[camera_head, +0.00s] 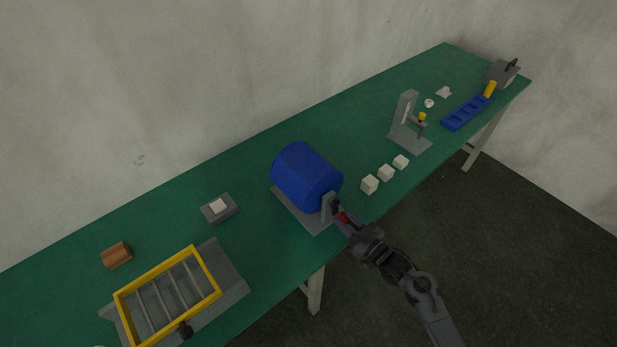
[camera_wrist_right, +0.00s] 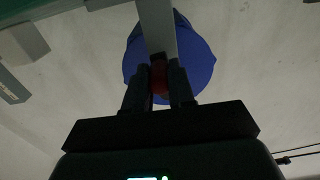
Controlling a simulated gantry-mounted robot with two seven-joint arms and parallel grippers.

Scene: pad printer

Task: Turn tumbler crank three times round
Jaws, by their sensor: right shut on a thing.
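The tumbler is a blue drum (camera_head: 305,176) lying on a grey stand (camera_head: 291,207) near the middle of the green bench. Its crank has a red handle (camera_head: 342,216) at the drum's front end, by the bench's front edge. My right gripper (camera_head: 345,221) reaches in from the lower right and is shut on the red crank handle. The right wrist view shows the red handle (camera_wrist_right: 159,82) between the two dark fingers, with the grey upright and the blue drum (camera_wrist_right: 195,62) behind it. My left gripper is not in view.
A yellow-framed rack (camera_head: 210,272) and a brown block (camera_head: 117,255) lie left of the drum. White cubes (camera_head: 386,173), a grey pad printer stand (camera_head: 403,112) and a blue slotted tray (camera_head: 466,113) are to its right. Open floor lies before the bench.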

